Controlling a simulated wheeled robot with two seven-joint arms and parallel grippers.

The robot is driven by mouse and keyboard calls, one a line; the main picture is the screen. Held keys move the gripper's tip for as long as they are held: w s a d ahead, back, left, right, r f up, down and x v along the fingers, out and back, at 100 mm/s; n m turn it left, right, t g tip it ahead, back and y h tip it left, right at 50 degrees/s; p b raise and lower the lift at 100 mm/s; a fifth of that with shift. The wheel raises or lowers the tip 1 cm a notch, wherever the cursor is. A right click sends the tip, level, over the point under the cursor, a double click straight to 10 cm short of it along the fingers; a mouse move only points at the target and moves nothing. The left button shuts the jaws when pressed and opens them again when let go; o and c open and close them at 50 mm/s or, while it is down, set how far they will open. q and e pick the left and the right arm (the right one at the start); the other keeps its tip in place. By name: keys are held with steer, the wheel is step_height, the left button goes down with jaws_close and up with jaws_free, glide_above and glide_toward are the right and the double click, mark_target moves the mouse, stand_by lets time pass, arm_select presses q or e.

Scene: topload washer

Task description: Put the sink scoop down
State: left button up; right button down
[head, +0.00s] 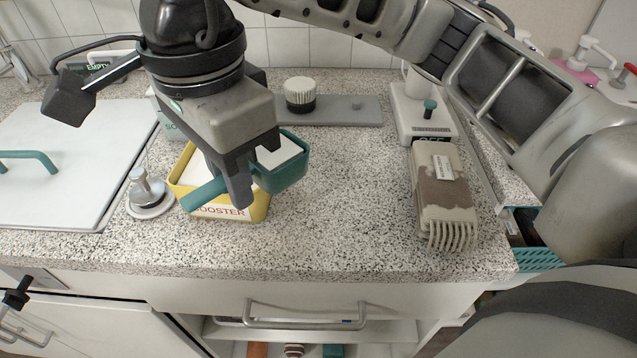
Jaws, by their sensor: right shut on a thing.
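The sink scoop (289,177) is teal, with a box-like cup and a straight handle pointing to the lower left. White material shows in or just behind its cup. My right gripper (238,190) comes down from above and is shut on the scoop's handle. The scoop is in front of and over a yellow tub (262,208) labelled "BOOSTER", hiding part of it. I cannot tell whether the scoop touches the tub.
A metal plunger-like fitting (148,194) and a white lid with teal handle (70,165) are at left. A brush (300,94) stands on a grey strip behind. A brown-and-white bristled item (444,195) lies at right. The speckled counter (350,205) is clear between.

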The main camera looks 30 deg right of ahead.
mark_target(287, 161)
steer(key=d+f, duration=0.1)
steer(key=d, duration=0.1)
steer(key=w+d+f, duration=0.1)
steer(key=d, duration=0.1)
steer(key=w+d+f+p, duration=0.1)
steer(key=d, duration=0.1)
steer(key=shift+w+d, duration=0.1)
steer(key=shift+d, duration=0.25)
steer(key=d+f, duration=0.1)
steer(key=f, duration=0.1)
steer(key=w+d+f, duration=0.1)
steer(key=d+f, duration=0.1)
steer(key=shift+w, duration=0.1)
steer(key=shift+w+d+f, duration=0.15)
steer(key=shift+d+f, duration=0.15)
steer(key=shift+f, duration=0.2)
steer(key=f, duration=0.1)
steer(key=f+p, duration=0.1)
steer(key=f, duration=0.1)
steer(key=shift+w+d+f, duration=0.1)
steer(key=shift+d, duration=0.25)
steer(key=shift+f, duration=0.35)
steer(key=shift+f, duration=0.2)
steer(key=c, duration=1.4)
jaws_free()
steer(key=shift+o, duration=0.2)
